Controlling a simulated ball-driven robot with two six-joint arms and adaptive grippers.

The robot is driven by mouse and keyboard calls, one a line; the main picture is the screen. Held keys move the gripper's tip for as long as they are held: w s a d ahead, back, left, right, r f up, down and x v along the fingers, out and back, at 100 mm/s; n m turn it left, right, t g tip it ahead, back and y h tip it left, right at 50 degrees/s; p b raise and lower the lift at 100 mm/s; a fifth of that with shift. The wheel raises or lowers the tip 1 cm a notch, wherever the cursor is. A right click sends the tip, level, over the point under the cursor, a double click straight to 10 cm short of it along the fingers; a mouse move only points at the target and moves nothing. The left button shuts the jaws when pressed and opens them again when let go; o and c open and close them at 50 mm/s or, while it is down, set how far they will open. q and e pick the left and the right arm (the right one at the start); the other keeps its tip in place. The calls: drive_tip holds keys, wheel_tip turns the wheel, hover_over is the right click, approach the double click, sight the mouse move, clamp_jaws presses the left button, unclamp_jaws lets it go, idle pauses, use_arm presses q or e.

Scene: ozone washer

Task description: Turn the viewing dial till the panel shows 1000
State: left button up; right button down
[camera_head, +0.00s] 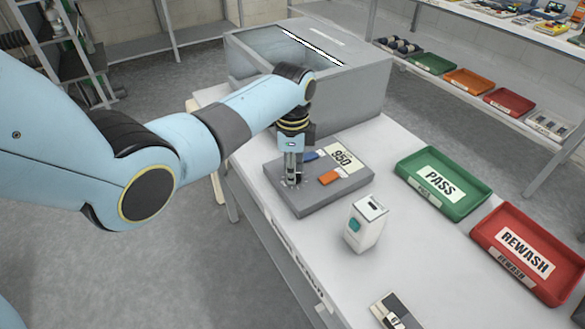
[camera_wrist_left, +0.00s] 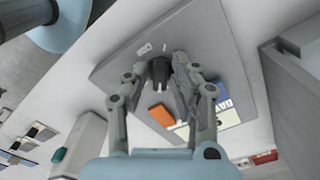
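The grey panel box (camera_head: 318,197) lies on the white table, and its white display (camera_head: 346,160) reads 950. My left gripper (camera_head: 292,181) points straight down over the panel's left part and hides the dial in the head view. In the left wrist view, the black viewing dial (camera_wrist_left: 159,72) sits between the two fingertips of my left gripper (camera_wrist_left: 160,68), which look closed against its sides. An orange block (camera_head: 331,177) and a blue piece (camera_head: 310,155) lie on the panel beside the display. My right gripper is in neither view.
A white box with a teal button (camera_head: 366,225) stands close in front. A green PASS tray (camera_head: 470,205) and a red REWASH tray (camera_head: 490,245) are at right. A small device (camera_head: 395,312) lies near the front.

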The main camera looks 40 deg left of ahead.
use_arm(q)
clamp_jaws()
drive_tip(key=shift+r+m+p, duration=0.2)
drive_tip(key=shift+m+p, duration=0.5)
drive_tip(key=shift+w+f+m, duration=0.1)
drive_tip(key=shift+m, duration=0.4)
drive_tip(key=shift+f, duration=0.1)
drive_tip(key=shift+o, duration=1.7)
unclamp_jaws()
drive_tip(key=shift+o, duration=0.2)
